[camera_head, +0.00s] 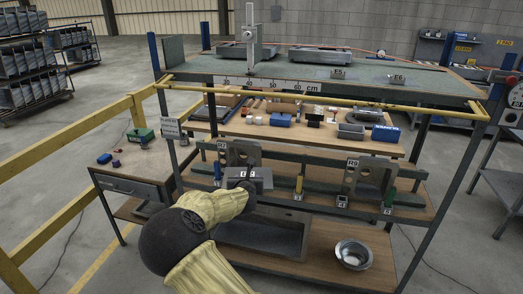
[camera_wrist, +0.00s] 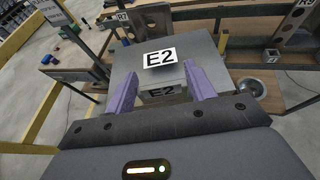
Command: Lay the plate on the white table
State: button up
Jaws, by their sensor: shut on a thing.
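A grey metal plate labelled E2 (camera_wrist: 185,47) is between the purple fingers of my gripper (camera_wrist: 160,70) in the wrist view, with a second E2 label on its near face. In the head view my gripper (camera_head: 247,183) is at the lower rack, with the plate (camera_head: 263,176) in front of an upright bracket. My arm hides part of this area, and I cannot tell whether the plate touches the rack. A side table with a pale top (camera_head: 135,172) stands left of the rack; it is the likely white table. The plate is apart from it.
A yellow rail (camera_head: 85,148) runs along the left. A dark sink basin (camera_head: 262,236) and a metal bowl (camera_head: 353,254) sit below. A bracket labelled R9 (camera_head: 368,175) stands right.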

jog(key=s+d+f, duration=0.1)
jog(key=s+f, duration=0.3)
jog(key=f, duration=0.9)
jog(key=s+f, duration=0.5)
jog(key=f, duration=0.7)
jog(key=s+d+f, duration=0.4)
jog(key=s+d, duration=0.3)
jog(key=s, duration=0.1)
jog(key=s+d+f+b, duration=0.1)
jog(key=s+d+f, duration=0.4)
jog(key=s+d, duration=0.2)
jog(key=shift+s+d+n+y+b, duration=0.3)
jog(key=shift+s+y, duration=0.1)
jog(key=shift+s, duration=0.1)
